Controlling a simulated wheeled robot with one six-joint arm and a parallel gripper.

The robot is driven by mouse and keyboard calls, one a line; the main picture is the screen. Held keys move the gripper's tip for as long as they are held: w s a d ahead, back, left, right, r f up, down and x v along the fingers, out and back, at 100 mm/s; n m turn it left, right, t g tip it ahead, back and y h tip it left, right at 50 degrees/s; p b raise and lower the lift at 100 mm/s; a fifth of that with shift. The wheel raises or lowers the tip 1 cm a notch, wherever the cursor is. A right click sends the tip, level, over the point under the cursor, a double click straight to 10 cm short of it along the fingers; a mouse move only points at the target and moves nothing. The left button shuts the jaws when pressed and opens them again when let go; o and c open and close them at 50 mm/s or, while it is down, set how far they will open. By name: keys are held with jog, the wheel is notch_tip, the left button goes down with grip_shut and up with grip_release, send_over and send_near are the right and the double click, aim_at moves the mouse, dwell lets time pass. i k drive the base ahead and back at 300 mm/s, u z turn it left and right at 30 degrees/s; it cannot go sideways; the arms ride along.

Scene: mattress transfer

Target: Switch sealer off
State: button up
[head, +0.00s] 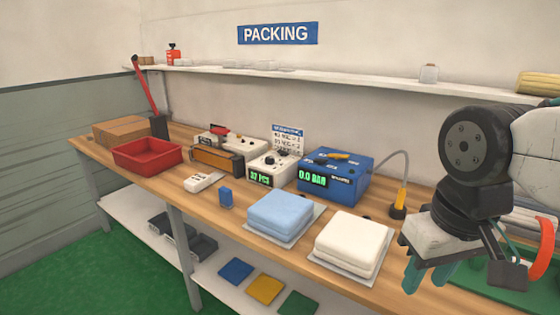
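The device I take to be the sealer is a white-and-grey unit with a brown front bar (212,160), at the back left of the bench. A small red part (219,130) and dark knobs show on its top; whether it is on or off is too small to tell. My gripper (428,281) is at the far right, above the front part of the bench, pointing down. Its two teal fingers are apart with nothing visible between them. It is well to the right of the sealer and touches nothing that I can see.
A white box with a green display (260,180) and a blue box reading 0.0 BAR (345,190) stand right of the sealer. A red tray (147,165) is at its left. Blue (281,212) and white (351,240) folded pads lie in front. A shelf (330,84) runs above.

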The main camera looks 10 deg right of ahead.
aim_at(282, 153)
jog(key=u, duration=0.55)
jog(key=k, duration=0.65)
jog(key=u, duration=1.15)
jog(key=i, duration=1.3)
jog(key=z, duration=0.4)
jog(key=i, duration=0.6)
jog(key=z, duration=1.15)
jog(key=i, duration=0.75)
jog(key=z, duration=0.05)
